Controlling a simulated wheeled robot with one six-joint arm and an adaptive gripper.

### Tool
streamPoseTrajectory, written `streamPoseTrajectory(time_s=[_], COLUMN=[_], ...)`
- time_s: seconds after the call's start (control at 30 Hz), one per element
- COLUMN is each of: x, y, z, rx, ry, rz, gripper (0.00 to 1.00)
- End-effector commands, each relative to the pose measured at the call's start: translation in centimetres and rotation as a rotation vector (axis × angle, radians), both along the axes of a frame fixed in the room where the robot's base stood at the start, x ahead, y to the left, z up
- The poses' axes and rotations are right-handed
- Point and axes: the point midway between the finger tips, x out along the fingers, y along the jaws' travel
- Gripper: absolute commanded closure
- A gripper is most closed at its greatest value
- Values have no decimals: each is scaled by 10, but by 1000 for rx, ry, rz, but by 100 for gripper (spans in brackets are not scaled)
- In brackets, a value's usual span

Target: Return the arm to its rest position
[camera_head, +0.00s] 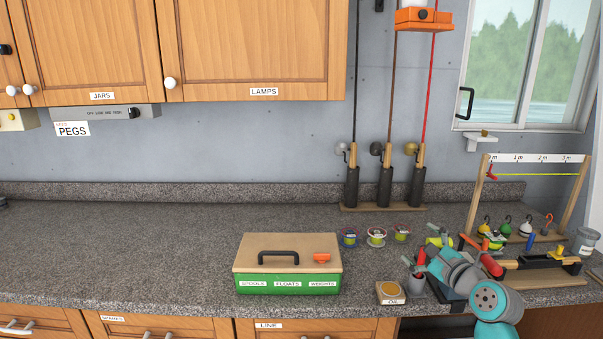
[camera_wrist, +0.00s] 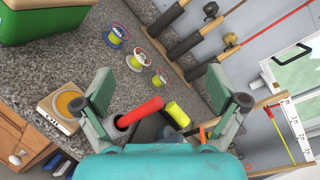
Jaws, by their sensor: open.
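My gripper (camera_wrist: 160,73) is open and empty in the wrist view, its two grey-green fingers spread wide. In the head view my gripper (camera_head: 428,249) is over the right part of the counter, with my teal and grey arm reaching in from the lower right. A red-handled item (camera_wrist: 139,112) stands in a grey cup (camera_head: 416,282) close to the gripper. A yellow-green cylinder (camera_wrist: 178,114) lies close by, between the fingers in the wrist view. I cannot tell whether the fingers touch either.
A green box (camera_head: 287,283) with a wooden lid stands mid-counter. Rods (camera_head: 388,180) stand at the wall, a hook rack (camera_head: 528,238) at right. The counter's left is clear.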

Motion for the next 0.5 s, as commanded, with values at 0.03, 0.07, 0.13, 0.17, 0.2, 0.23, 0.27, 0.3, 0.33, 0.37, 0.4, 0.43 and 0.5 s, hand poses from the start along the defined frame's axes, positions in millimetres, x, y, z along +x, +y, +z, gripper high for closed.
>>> streamPoseTrajectory(time_s=[0.03, 0.07, 0.13, 0.17, 0.2, 0.23, 0.27, 0.3, 0.33, 0.37, 0.4, 0.43, 0.5], x=[-10, -16, -29, -36, -45, -52, -59, -69, -76, -85, -96, -104, -125], y=[6, 8, 13, 15, 18, 20, 23, 26, 28, 30, 33, 35, 41], z=[-26, -38, -66, -77, -92, -103, -113, -127, -137, -147, -159, -169, -189], rx=[-34, -58, -116, -141, -176, -201, -228, -264, -291, -320, -357, -385, -451], ry=[5, 4, 0, 0, -1, -1, -2, -2, -2, -1, -2, 0, 1], rz=[-13, -21, -40, -47, -57, -63, -70, -78, -84, -90, -97, -100, -110], gripper=[4, 4, 4, 4, 4, 4, 4, 4, 4, 4, 4, 4, 4])
